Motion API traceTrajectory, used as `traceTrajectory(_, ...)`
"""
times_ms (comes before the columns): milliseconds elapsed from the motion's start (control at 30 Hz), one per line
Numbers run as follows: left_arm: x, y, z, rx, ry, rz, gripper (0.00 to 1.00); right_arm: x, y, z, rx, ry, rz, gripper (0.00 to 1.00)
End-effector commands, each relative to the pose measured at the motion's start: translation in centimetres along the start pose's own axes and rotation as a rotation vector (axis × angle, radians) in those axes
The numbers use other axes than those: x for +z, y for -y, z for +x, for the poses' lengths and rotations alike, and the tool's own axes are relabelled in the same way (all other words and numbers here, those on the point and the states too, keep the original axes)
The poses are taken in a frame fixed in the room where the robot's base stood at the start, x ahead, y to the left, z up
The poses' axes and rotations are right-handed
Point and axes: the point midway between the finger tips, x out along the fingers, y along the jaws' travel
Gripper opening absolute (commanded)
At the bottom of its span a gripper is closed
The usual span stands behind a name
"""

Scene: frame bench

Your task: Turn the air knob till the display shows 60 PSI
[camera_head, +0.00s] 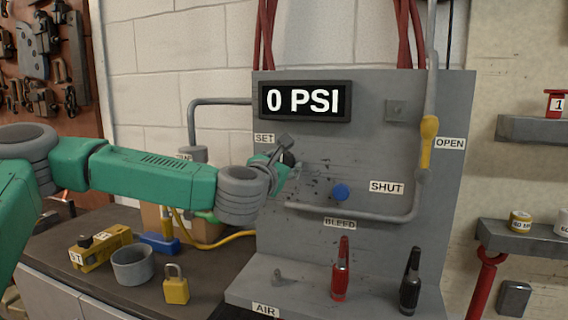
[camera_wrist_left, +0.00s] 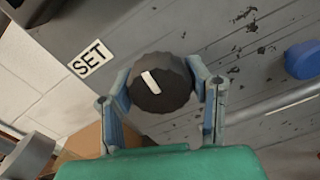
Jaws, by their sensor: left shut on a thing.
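The display (camera_head: 305,101) on the grey panel reads 0 PSI. The dark round knob (camera_wrist_left: 161,82) with a white pointer mark sits beside the SET label (camera_wrist_left: 90,59); the SET label also shows in the head view (camera_head: 264,139). My left gripper (camera_wrist_left: 163,88) is shut on this knob, one finger on each side of it. In the head view the left gripper (camera_head: 284,163) reaches the panel below the display and mostly hides the knob. An AIR label (camera_head: 265,310) is on the front of the panel's lower shelf. My right gripper is in neither view.
A blue knob (camera_head: 340,192) is right of my left gripper, near the SHUT label (camera_head: 386,187). A yellow handle (camera_head: 428,141) is on the right pipe. Red (camera_head: 340,272) and black (camera_head: 411,283) tools stand on the shelf. A cup (camera_head: 133,266) and padlock (camera_head: 176,286) are on the bench.

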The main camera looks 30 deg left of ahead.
Motion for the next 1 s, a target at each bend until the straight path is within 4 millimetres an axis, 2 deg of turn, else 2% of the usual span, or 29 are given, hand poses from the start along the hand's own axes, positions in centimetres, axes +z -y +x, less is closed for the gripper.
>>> traceTrajectory(1000, -0.1, 0.0, 0.0, -0.004, -0.004, 0.922, 0.16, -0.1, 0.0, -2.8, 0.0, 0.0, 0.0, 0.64)
